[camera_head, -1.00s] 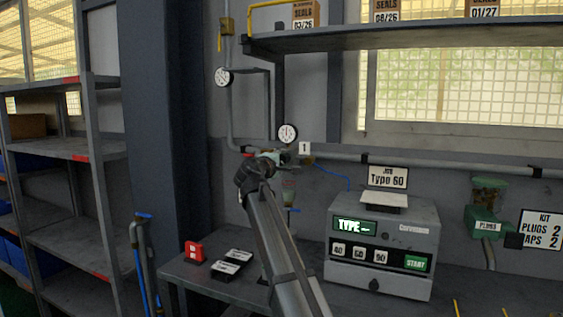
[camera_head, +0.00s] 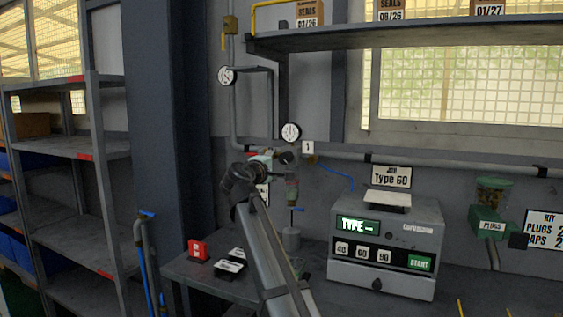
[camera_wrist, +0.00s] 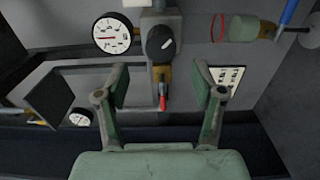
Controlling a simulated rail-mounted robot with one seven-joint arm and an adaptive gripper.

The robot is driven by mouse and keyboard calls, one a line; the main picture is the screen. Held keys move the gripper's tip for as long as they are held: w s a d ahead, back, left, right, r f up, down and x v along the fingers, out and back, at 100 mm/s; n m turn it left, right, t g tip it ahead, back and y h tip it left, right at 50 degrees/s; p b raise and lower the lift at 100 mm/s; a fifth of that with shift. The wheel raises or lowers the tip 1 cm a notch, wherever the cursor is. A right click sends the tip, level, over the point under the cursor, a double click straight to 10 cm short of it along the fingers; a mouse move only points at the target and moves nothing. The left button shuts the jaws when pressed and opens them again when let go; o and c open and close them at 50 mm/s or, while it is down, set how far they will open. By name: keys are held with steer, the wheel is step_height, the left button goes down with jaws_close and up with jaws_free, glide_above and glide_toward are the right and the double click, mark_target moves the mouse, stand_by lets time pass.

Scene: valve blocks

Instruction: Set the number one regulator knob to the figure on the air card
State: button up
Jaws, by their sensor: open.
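The dark round regulator knob (camera_wrist: 161,42) shows in the wrist view with a pale pointer mark slanting to the upper right. In the head view the knob (camera_head: 287,157) is small, beside the number 1 tag (camera_head: 308,148). A dial gauge (camera_wrist: 112,33) is left of the knob; it also shows in the head view (camera_head: 291,132). A white card (camera_wrist: 227,78) with dark print, too small to read, is at the right finger. My gripper (camera_wrist: 161,84) is open and empty, its fingers apart and short of the knob. In the head view my gripper (camera_head: 262,160) partly hides the regulator.
A red-tipped lever (camera_wrist: 162,100) on a brass fitting shows between my fingers. A pipe runs along the wall. A grey machine (camera_head: 385,240) and a red block (camera_head: 198,250) stand on the bench (camera_head: 190,272). A shelf (camera_head: 400,37) hangs above.

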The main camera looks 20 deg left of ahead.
steer(key=shift+s, duration=2.1)
